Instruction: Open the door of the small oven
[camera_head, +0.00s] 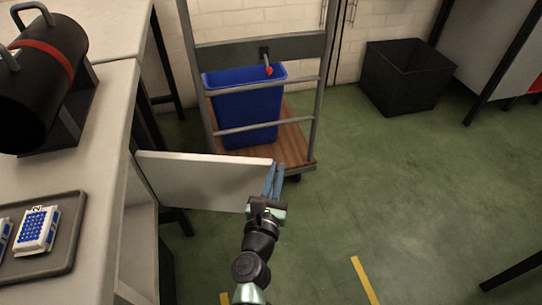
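A white door panel (200,181) stands swung out from a pale cabinet (140,240) below the counter at the left. No other part that is clearly the small oven shows; the inside behind the panel is mostly hidden. My gripper (277,165) is at the panel's free right edge, with its two bluish fingers pointing away from me. The fingers show a narrow gap. The left finger overlaps the panel's edge in the picture. I cannot tell whether they touch or grip it.
A cart (297,148) with a blue bin (245,110) stands just behind the panel. The counter (110,90) holds a black cylinder (45,80) with a red band and a grey tray (68,240) with packages. A black crate (405,75) stands at the back.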

